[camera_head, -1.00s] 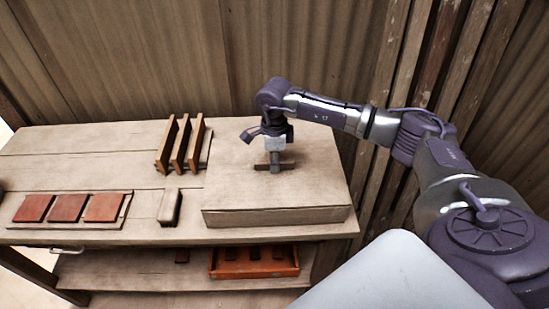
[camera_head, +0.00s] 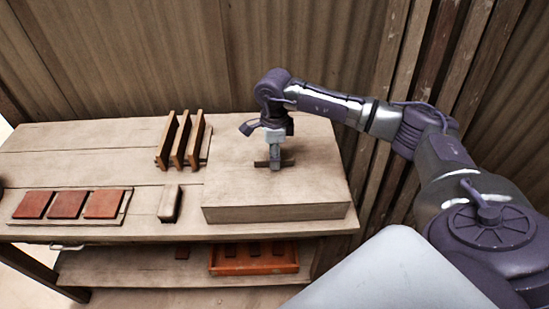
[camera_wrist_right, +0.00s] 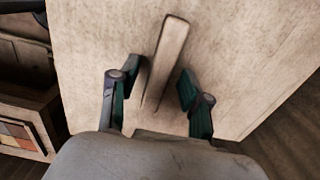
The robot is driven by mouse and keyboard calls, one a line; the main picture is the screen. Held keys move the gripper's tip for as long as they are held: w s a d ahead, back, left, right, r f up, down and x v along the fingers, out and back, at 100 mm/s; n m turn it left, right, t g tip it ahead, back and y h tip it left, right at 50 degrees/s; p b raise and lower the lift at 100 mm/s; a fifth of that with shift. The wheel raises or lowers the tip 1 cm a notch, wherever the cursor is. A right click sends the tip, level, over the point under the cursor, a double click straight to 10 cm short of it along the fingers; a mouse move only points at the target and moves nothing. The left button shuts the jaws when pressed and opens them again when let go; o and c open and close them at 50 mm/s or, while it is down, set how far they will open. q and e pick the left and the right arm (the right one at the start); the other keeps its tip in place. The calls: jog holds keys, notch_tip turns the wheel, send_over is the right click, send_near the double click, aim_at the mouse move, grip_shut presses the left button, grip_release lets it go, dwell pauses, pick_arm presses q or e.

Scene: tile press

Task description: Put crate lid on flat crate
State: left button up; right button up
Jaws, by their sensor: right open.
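The crate lid (camera_head: 318,183) is a broad pale wooden panel lying flat on top of the flat crate (camera_head: 275,213) at the right end of the bench. I cannot make out a clear seam between the two. A darker bar handle (camera_head: 288,162) stands on the lid's middle; it also shows in the right wrist view (camera_wrist_right: 171,48). My right gripper (camera_head: 275,163) is down at the handle. In the wrist view its open fingers (camera_wrist_right: 160,80) stand on either side of the bar, with gaps showing. My left gripper is not in view.
Upright wooden slats (camera_head: 180,142) stand left of the crate. A small block (camera_head: 170,204) and a board with three red tiles (camera_head: 67,204) lie further left. An orange tray (camera_head: 254,262) is on the lower shelf. A plank wall (camera_head: 130,55) rises behind.

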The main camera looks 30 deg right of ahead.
notch_tip(320, 180, up, 11)
jog(key=b, duration=0.2)
jog(key=shift+b, duration=0.35)
jog(key=shift+f, duration=0.15)
